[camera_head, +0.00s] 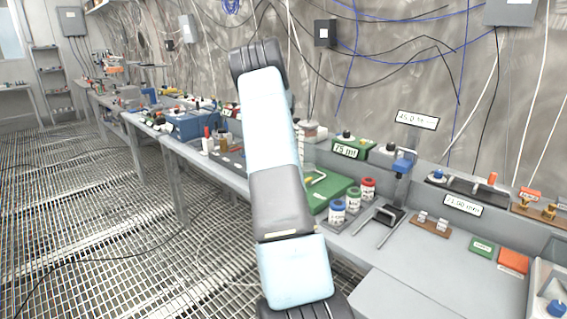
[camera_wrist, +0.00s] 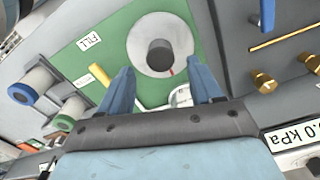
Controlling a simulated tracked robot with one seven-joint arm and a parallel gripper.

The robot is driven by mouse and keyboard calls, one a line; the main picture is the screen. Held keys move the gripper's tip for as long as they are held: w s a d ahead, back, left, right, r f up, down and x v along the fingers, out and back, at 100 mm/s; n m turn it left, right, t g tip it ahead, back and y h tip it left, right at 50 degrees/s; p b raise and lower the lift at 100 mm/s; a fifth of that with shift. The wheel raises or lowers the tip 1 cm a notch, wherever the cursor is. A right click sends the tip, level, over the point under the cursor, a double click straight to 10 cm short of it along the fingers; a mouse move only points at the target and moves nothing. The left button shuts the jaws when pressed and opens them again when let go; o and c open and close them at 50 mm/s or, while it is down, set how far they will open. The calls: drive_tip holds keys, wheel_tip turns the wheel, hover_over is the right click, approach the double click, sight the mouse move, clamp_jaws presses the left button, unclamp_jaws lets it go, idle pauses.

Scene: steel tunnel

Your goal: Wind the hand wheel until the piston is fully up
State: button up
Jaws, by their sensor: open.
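In the wrist view my gripper (camera_wrist: 163,77) is open, its two blue fingers apart with nothing held between them. Just beyond the fingertips is a round white dial (camera_wrist: 140,38) with a dark knob (camera_wrist: 160,55) and a red mark, set on a green panel (camera_wrist: 115,45). A label reading "FILL" (camera_wrist: 88,40) is beside it. I cannot tell a hand wheel or a piston for certain in either view. In the head view my arm crosses the middle and hides part of the bench; my gripper is not seen there.
In the head view the grey bench (camera_head: 400,255) carries jars (camera_head: 337,210) and instruments. Grating floor (camera_head: 90,220) is open at left.

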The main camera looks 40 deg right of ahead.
wheel_tip(320, 180, up, 10)
idle(0.4)
drive_tip(key=shift+f, duration=0.1)
drive_tip(key=s+a+r+n+t, duration=0.1)
drive_tip(key=s+a+r+n, duration=0.3)
drive_tip(key=a, duration=0.6)
drive_tip(key=s+a+r+n+t, duration=0.1)
drive_tip(key=s+a+r+n, duration=0.2)
drive_tip(key=s+a+r, duration=0.5)
drive_tip(key=s+a+r+n+t, duration=0.1)
drive_tip(key=a+r+n, duration=0.25)
drive_tip(key=a, duration=0.85)
drive_tip(key=s+a+f+n+t, duration=0.1)
drive_tip(key=s+a+f+n, duration=0.1)
drive_tip(key=s+a+n, duration=0.3)
drive_tip(key=s+a+f+n+t, duration=0.1)
drive_tip(key=s+a+n, duration=0.3)
drive_tip(key=s+a, duration=0.8)
drive_tip(key=s+f, duration=0.1)
drive_tip(key=s, duration=0.5)
drive_tip(key=shift+a+f+n+t, duration=0.2)
drive_tip(key=shift+a+n+t, duration=0.1)
drive_tip(key=shift+n, duration=0.05)
